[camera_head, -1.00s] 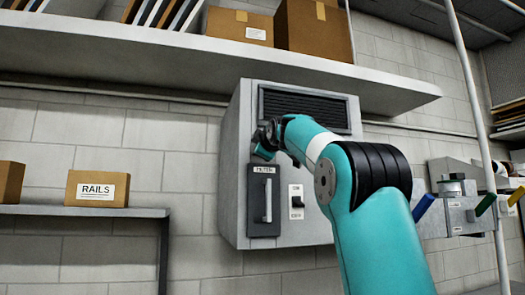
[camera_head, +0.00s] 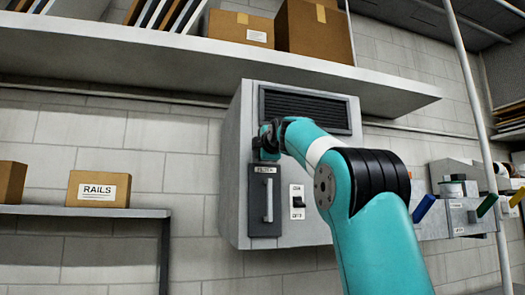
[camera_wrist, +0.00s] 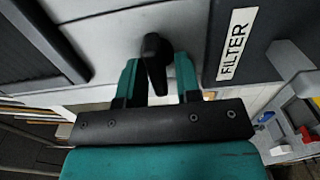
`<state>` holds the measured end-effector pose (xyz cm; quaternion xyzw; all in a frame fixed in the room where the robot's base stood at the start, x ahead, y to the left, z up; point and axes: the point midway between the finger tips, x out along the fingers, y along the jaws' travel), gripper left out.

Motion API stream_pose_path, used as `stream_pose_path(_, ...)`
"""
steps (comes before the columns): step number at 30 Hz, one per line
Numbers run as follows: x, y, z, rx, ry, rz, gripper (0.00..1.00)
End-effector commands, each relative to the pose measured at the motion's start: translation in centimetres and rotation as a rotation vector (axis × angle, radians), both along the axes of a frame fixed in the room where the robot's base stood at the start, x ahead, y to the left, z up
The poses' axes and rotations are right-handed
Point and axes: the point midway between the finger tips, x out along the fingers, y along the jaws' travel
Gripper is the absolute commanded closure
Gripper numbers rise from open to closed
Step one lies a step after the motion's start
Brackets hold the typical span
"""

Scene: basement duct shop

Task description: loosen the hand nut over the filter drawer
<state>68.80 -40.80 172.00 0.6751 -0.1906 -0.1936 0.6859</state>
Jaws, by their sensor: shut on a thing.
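The hand nut (camera_wrist: 154,58) is a black elongated knob on the grey cabinet face. In the wrist view it stands between the two teal fingers of my gripper (camera_wrist: 156,80), which is shut on it. The filter drawer (camera_head: 265,222) is a dark panel with a pale upright handle (camera_head: 267,200); it looks closed. Its FILTER label (camera_wrist: 237,45) shows large at the right in the wrist view. In the head view my gripper (camera_head: 267,148) is just above the drawer, and my wrist hides the nut.
The grey cabinet (camera_head: 236,170) hangs on the block wall, with a dark vent grille (camera_head: 305,108) above and a switch (camera_head: 297,200) right of the drawer. A shelf (camera_head: 200,50) with boxes (camera_head: 315,28) runs above. A lower shelf (camera_head: 90,211) is at left.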

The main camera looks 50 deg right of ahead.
Motion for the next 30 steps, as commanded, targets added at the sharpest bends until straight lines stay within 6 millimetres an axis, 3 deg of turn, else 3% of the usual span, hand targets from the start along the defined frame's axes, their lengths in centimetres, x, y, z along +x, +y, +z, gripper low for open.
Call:
stream_pose_path(7, 0.1, 0.0, -0.1, 0.002, 0.003, 0.001, 0.93)
stream_pose_path(8, 0.1, 0.0, -0.1, 0.002, 0.003, 0.001, 0.64)
stream_pose_path(9, 0.1, 0.0, -0.1, 0.002, 0.003, 0.001, 0.62)
stream_pose_path(20, -0.6, 0.4, -0.1, -0.001, -0.001, 0.0, 0.62)
stream_pose_path(23, -1.9, 1.1, -0.3, -0.002, -0.003, 0.0, 0.62)
stream_pose_path(30, -7.0, 4.2, -0.5, -0.002, -0.003, -0.001, 0.62)
